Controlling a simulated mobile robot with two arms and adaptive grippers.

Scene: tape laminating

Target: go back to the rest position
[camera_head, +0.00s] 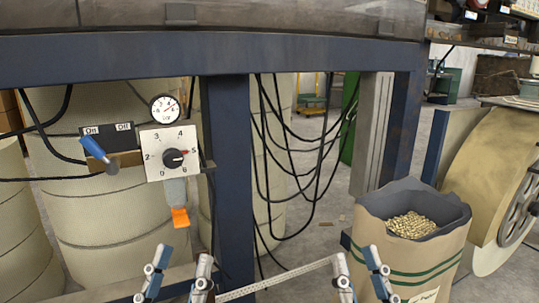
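My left gripper (176,280) is at the bottom edge, left of centre. Its two fingers stand apart with nothing seen between them. My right gripper (360,275) is at the bottom edge, right of centre, beside a paper sack. Its fingers are also apart, with nothing seen between them. The lower parts of both grippers are cut off by the frame. Neither gripper is seen touching the machine or the controls.
A control box with a black knob (173,158), a pressure gauge (165,108) and an on/off panel with a blue lever (90,148) hang ahead. A blue machine frame (228,160) spans the view. A sack of pellets (410,250) stands right, near a large roll (485,180).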

